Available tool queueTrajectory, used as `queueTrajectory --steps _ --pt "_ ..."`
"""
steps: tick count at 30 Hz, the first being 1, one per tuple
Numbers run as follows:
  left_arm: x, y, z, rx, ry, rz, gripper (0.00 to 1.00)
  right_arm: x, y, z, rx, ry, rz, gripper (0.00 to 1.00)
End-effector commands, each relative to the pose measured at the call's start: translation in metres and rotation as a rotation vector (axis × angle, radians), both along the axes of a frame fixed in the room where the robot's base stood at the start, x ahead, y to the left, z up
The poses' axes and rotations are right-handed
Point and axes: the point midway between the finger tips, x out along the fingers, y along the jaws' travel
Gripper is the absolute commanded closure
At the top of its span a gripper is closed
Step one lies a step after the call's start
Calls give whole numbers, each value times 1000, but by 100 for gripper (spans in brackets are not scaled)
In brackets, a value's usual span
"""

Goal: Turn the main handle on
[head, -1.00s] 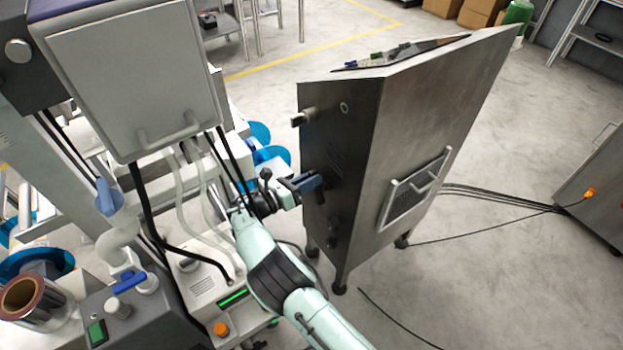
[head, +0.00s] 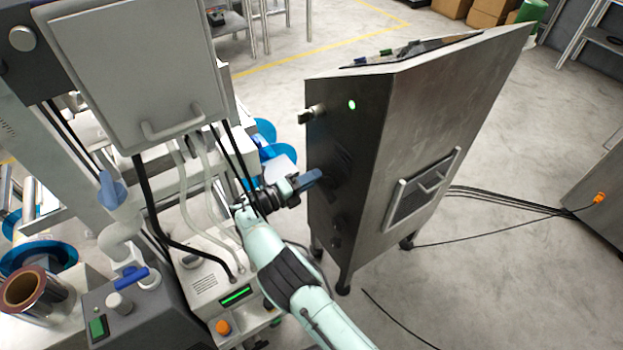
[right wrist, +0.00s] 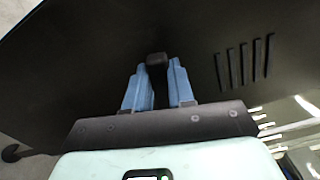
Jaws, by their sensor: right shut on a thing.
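The steel control cabinet (head: 440,130) stands right of centre in the head view. In the right wrist view, the main handle (right wrist: 157,62) is a small dark knob on the cabinet's dark side panel. My right gripper (head: 310,179) reaches that panel in the head view. Its blue fingers (right wrist: 157,82) are on either side of the handle and shut on it. In the head view the fingers hide the handle. A round indicator (head: 351,105) on the same panel glows bright green. My left gripper is in neither view.
A second knob (head: 312,113) sticks out from the panel above my gripper. A white machine with a hanging box (head: 130,70) and cables fills the left. Black cables (head: 500,203) lie on the floor right of the cabinet. The floor in front is mostly clear.

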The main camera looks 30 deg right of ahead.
Motion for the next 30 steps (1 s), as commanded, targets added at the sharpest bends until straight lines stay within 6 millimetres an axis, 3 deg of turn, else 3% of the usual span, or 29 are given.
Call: queueTrajectory --steps 12,30 --pt "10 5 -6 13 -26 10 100 0 1 -10 -13 218 -2 100" --pt "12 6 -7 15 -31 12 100 -1 1 -11 -16 260 -3 100"
